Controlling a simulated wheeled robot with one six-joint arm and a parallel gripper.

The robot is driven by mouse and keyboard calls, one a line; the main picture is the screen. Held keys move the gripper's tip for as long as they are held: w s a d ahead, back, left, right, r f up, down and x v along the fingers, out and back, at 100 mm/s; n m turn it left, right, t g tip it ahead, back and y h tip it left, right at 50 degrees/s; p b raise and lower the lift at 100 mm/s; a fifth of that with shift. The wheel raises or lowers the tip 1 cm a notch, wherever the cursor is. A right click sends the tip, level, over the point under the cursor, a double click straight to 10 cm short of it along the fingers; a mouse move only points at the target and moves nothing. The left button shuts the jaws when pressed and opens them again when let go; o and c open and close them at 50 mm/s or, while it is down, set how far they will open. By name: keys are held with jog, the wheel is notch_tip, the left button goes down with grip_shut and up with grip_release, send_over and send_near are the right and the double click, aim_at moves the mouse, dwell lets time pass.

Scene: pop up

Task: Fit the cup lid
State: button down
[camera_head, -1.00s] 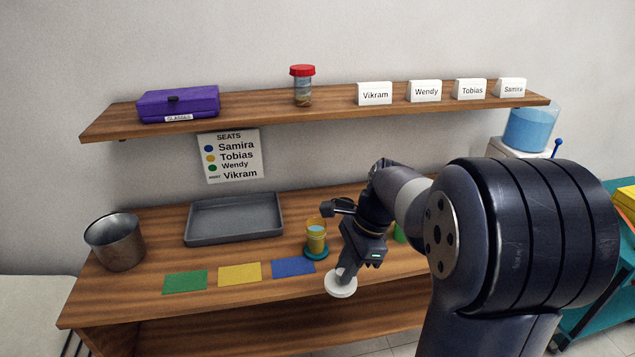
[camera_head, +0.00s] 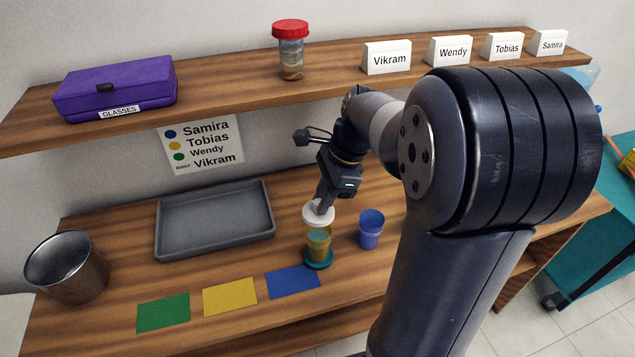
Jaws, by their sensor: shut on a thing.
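My gripper (camera_head: 322,205) is shut on a white round lid (camera_head: 318,215). It holds the lid just above and behind the rim of a yellow translucent cup (camera_head: 318,243). The lid overlaps the cup's top in this view, and I cannot tell whether they touch. The cup stands upright on a teal round base (camera_head: 318,262) on the wooden counter and has something bluish inside. A blue cup (camera_head: 371,229) stands to its right, apart from it.
A grey tray (camera_head: 214,252) lies to the left, a metal pot (camera_head: 66,268) at the far left. Green (camera_head: 163,313), yellow (camera_head: 229,297) and blue (camera_head: 293,281) mats lie along the front. A shelf (camera_head: 225,92) overhangs the counter with a purple case (camera_head: 115,88), a red-capped jar (camera_head: 291,50) and name cards (camera_head: 387,57).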

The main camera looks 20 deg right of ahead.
aim_at(323, 218)
jog(key=shift+s, duration=0.1)
jog(key=shift+n+p, duration=0.3)
jog(key=shift+p, duration=0.1)
jog(key=shift+f+b, duration=1.4)
jog(key=shift+f, duration=0.9)
jog(key=shift+r, duration=0.1)
jog(key=shift+p, duration=0.6)
jog(key=shift+f, duration=0.25)
jog(key=shift+f+b, duration=0.55)
jog(key=shift+f, duration=0.15)
